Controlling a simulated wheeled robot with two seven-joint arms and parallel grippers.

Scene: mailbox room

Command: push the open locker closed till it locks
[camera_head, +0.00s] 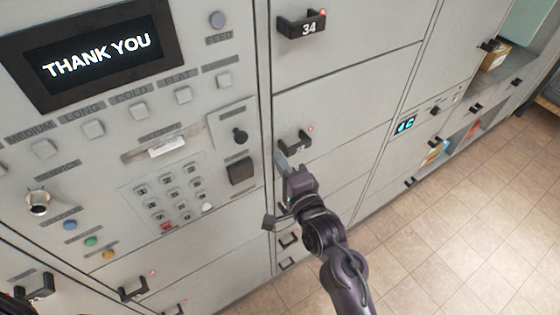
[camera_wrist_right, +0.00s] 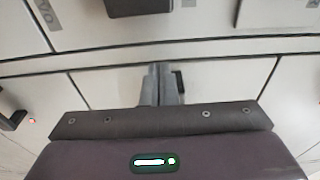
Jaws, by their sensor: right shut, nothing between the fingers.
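My right gripper (camera_head: 280,160) is shut and empty, its fingertips up against or very near the grey locker fronts, just below a black handle (camera_head: 297,140) with a red light. In the right wrist view its two fingers (camera_wrist_right: 161,84) are together, pointing at a pale locker front (camera_wrist_right: 105,85) with a small dark handle (camera_wrist_right: 179,80) beside them. Whether the fingertips touch it, I cannot tell. The locker door (camera_head: 345,110) around the handle looks flush with its neighbours; no door clearly stands open. My gripper and arm hide parts of the lower locker fronts.
A control panel with a "THANK YOU" screen (camera_head: 100,50), buttons and a keypad (camera_head: 165,195) is at the left. Locker 34's handle (camera_head: 302,24) juts out above. Open shelves (camera_head: 470,125) stand at the right. The tiled floor (camera_head: 460,220) is clear.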

